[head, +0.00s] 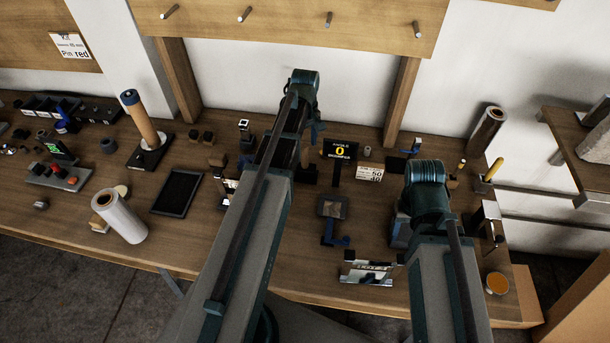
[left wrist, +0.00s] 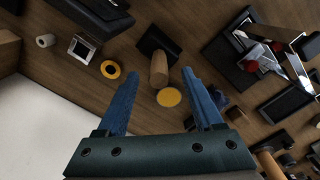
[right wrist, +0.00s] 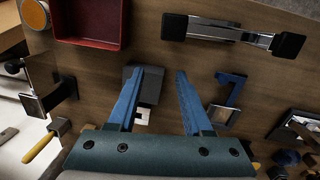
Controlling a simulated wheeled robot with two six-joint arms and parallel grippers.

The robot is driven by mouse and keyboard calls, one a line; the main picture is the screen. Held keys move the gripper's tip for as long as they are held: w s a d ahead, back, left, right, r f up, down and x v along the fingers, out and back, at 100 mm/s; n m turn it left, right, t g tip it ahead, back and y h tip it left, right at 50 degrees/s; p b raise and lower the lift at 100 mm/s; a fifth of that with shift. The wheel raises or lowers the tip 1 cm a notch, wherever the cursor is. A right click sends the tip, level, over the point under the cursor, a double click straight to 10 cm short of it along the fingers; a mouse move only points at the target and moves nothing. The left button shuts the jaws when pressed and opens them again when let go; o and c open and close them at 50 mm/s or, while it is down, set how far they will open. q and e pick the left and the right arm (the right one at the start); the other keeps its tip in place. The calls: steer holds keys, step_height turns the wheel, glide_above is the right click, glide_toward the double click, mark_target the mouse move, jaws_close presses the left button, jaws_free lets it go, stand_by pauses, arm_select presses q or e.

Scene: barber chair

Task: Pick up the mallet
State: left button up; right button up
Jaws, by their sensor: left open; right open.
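What looks like the mallet stands on its dark block-shaped head, with a thick wooden handle (left wrist: 158,70) pointing up, in the left wrist view. In the head view its dark head (head: 307,175) shows just beyond my left arm, partly hidden. My left gripper (left wrist: 159,77) is open, with the handle lying between the fingertips in the picture; I cannot tell whether they touch it. My right gripper (right wrist: 159,74) is open and empty above a grey block (right wrist: 150,84). In the head view my arms hide most of both grippers.
A yellow disc (left wrist: 169,97) and a yellow ring (left wrist: 110,69) lie near the handle. A black sign (head: 340,149) stands right of my left gripper. The bench is crowded.

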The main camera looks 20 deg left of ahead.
mark_target(305, 154)
arm_select(q)
steer(key=shift+f, duration=0.3)
arm_select(e)
steer(key=shift+f, duration=0.3)
arm_select(q)
step_height(305, 154, down, 5)
steer(key=b, duration=0.5)
steer(key=shift+w+a+f, duration=0.1)
steer(key=shift+w, duration=0.05)
arm_select(e)
step_height(305, 154, down, 5)
steer(key=shift+f, duration=0.1)
arm_select(q)
jaws_close()
